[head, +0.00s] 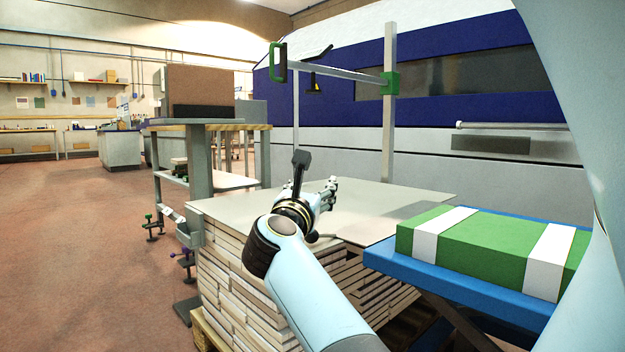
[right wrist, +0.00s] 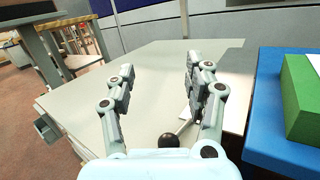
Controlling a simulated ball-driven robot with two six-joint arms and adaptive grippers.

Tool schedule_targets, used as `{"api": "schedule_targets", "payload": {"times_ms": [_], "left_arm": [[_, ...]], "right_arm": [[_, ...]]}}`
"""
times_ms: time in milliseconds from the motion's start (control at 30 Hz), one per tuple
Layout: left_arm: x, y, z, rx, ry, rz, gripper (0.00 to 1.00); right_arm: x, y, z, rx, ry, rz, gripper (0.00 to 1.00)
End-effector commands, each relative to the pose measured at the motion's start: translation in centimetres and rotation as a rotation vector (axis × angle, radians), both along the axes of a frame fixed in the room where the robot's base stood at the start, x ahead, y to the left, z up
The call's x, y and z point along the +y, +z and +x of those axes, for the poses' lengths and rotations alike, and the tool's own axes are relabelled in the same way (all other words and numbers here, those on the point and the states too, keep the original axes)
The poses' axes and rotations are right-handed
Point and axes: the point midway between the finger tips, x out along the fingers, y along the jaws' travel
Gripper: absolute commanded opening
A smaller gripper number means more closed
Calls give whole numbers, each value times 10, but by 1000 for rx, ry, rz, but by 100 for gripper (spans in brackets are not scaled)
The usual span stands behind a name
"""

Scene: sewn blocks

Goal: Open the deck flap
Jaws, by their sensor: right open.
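A flat grey panel (head: 385,208) lies on top of a stack of pale blocks; it also fills the middle of the right wrist view (right wrist: 160,75). I cannot tell for sure whether this panel is the deck flap. My right gripper (head: 330,190) is over the panel, its fingers pointing away from me. In the right wrist view the gripper (right wrist: 158,85) is open, with nothing clasped between its fingers. A black ball knob (right wrist: 170,140) on a thin rod shows low between the fingers, near the palm. Whether it touches the gripper is unclear. My left gripper is out of view.
A blue lift table (head: 440,283) with a green, white-banded block (head: 480,248) stands close on the right. A post with a crossbar (head: 389,110) rises behind the panel. A workbench (head: 200,124) stands behind left. The floor (head: 90,235) at left is clear.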

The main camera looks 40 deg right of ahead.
Motion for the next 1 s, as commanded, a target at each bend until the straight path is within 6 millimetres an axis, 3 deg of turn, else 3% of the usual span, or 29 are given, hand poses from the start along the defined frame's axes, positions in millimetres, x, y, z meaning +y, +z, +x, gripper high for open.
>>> {"api": "schedule_targets", "payload": {"times_ms": [200,800,933,1000], "left_arm": [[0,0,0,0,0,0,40],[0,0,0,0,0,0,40],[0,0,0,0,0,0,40],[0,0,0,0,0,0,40]], "right_arm": [[1,24,1,-1,1,0,53],[1,24,-1,8,-1,-9,53],[2,9,-20,127,-35,-166,53],[7,-6,-42,271,-70,-363,53]]}}
